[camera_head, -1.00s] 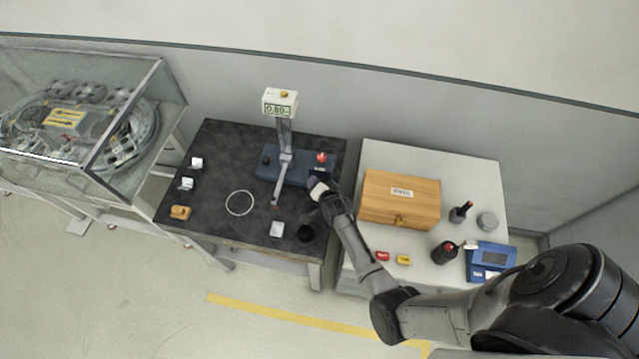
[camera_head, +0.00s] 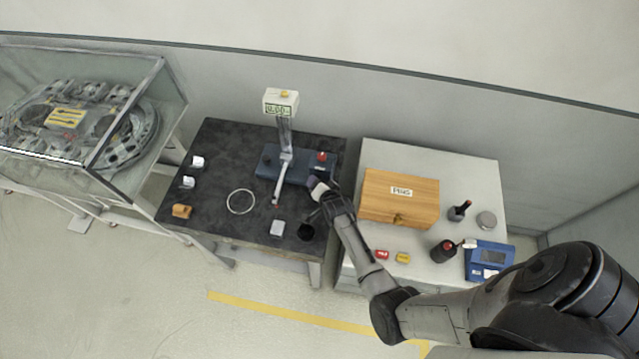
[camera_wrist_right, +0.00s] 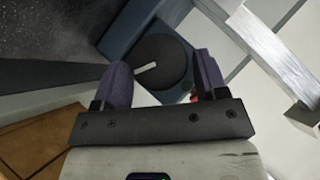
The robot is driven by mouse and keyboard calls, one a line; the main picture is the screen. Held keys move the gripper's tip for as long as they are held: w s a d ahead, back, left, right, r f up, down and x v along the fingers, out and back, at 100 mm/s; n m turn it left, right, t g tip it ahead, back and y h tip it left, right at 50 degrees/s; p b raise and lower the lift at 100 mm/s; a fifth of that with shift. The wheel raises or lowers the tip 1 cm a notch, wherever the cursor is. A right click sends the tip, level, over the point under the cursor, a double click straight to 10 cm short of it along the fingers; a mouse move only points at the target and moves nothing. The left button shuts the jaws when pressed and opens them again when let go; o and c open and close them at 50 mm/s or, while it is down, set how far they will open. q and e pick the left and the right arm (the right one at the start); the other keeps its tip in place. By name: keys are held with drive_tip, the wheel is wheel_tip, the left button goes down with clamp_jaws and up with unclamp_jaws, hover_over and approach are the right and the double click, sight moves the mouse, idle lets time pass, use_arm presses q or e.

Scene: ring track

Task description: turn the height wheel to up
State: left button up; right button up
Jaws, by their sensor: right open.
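The height wheel (camera_wrist_right: 165,58) is a black disc with a short white mark on it, on the side of the blue base, in the right wrist view. My right gripper (camera_wrist_right: 163,76) is open, with one purple finger on each side of the wheel. I cannot tell whether the fingers touch it. In the head view my right gripper (camera_head: 318,191) is at the right front corner of the blue gauge base (camera_head: 285,164), and the wheel is hidden there. A grey column rises from the base to a white display (camera_head: 281,102). My left gripper is not in view.
A red button (camera_head: 321,156) is on the base close to my gripper. A ring (camera_head: 240,202) and small blocks lie on the dark table (camera_head: 215,145). A wooden box (camera_head: 400,198) stands on the white table to the right. A glass case (camera_head: 130,95) stands left.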

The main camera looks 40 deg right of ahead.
drive_tip(key=p+v, duration=0.9)
drive_tip(key=v, duration=0.2)
drive_tip(key=shift+p, duration=0.35)
drive_tip(key=shift+r, duration=0.1)
